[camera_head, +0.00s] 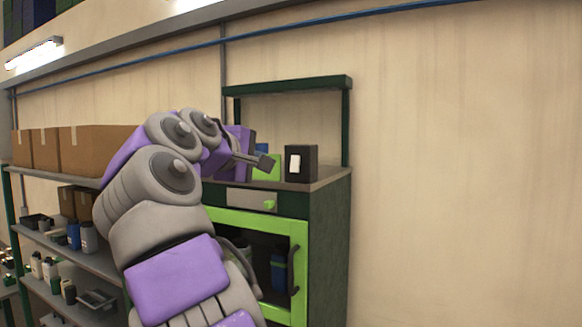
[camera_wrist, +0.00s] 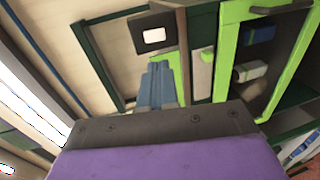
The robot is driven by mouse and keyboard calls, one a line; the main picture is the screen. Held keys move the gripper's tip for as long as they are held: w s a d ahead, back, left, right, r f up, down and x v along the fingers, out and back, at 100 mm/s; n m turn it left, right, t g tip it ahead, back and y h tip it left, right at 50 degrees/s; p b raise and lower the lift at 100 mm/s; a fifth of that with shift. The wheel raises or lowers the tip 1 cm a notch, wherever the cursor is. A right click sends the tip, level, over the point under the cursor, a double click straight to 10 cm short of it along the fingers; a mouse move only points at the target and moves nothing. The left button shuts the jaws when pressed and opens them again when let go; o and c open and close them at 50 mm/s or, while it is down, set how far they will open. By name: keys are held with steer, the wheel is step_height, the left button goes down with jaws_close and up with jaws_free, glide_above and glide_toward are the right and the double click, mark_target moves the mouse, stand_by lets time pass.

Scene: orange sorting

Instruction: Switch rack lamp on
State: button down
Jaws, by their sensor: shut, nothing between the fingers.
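A small black box with a white switch plate (camera_head: 296,162) stands on top of the green cabinet, near its right end. In the wrist view the switch box (camera_wrist: 142,24) is just beyond my fingertips, its white plate facing the camera. I cannot tell which way the switch is set. My gripper (camera_head: 266,162) is shut and empty, to the left of the switch box in the head view. The closed fingers also show in the wrist view (camera_wrist: 158,66), pointing toward the box. I see a small gap between them and cannot tell its depth. No lit lamp shows on the cabinet's frame.
The cabinet (camera_head: 326,230) has a dark green overhead frame (camera_head: 290,86) and a bright green door (camera_head: 300,262) with a dark handle. A bright green item (camera_head: 266,172) stands behind my gripper. Shelves with cardboard boxes (camera_head: 95,150) are at left. The wall at right is bare.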

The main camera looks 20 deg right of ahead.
steer(key=a, duration=0.1)
steer(key=p, duration=0.1)
glide_toward(292, 169)
steer(key=x, duration=0.5)
steer(key=shift+s+d, duration=0.25)
steer(key=shift+d, duration=0.3)
steer(key=shift+w+d+f+p, duration=0.15)
steer(key=shift+w+p, duration=0.15)
steer(key=shift+w, duration=0.2)
steer(key=shift+w+a, duration=0.2)
steer(key=shift+a, duration=0.1)
